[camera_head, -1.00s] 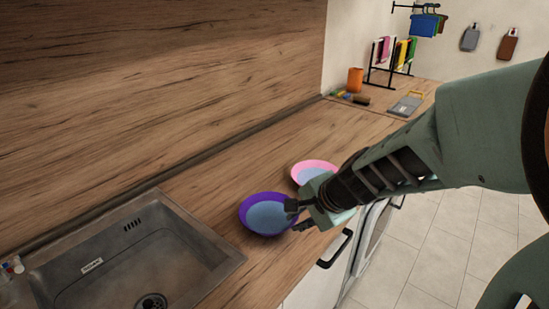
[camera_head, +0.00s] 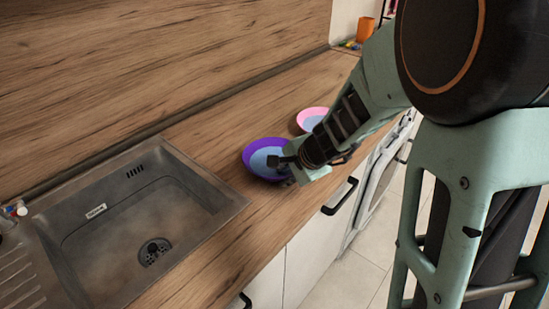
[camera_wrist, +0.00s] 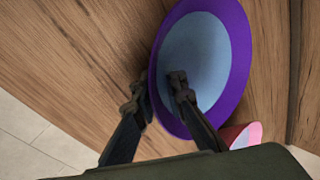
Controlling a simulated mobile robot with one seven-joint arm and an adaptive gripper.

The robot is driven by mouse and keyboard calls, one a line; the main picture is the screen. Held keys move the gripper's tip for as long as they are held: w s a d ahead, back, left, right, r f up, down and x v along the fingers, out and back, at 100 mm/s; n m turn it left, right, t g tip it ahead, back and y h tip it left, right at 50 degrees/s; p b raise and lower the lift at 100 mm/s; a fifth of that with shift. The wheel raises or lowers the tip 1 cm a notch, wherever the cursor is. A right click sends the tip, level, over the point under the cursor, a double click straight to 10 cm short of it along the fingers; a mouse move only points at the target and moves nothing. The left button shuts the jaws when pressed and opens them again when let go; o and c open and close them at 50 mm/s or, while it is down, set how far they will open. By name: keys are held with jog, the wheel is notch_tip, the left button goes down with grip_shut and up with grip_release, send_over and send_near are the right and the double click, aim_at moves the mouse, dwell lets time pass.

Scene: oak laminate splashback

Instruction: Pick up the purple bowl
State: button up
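The purple bowl (camera_head: 249,153), with a pale blue inside, sits on the wooden counter to the right of the sink. It fills much of the upper middle of the wrist view (camera_wrist: 236,60). My gripper (camera_head: 283,164) is at the bowl's right side in the head view. In the wrist view my gripper (camera_wrist: 159,89) straddles the near rim: one finger is outside the bowl and the other is over its inside. The fingers are apart with the rim between them, and I cannot tell whether either touches it.
A pink bowl (camera_head: 309,113) stands just behind the purple one, partly hidden by my arm; its edge shows in the wrist view (camera_wrist: 241,134). The sink (camera_head: 195,203) lies to the left. An orange cup (camera_head: 365,30) stands far back. The counter (camera_head: 215,137) around the bowls is mostly clear.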

grip_shut()
jog(key=shift+w+r, duration=0.1)
jog(key=shift+r, duration=0.15)
dwell(0.4)
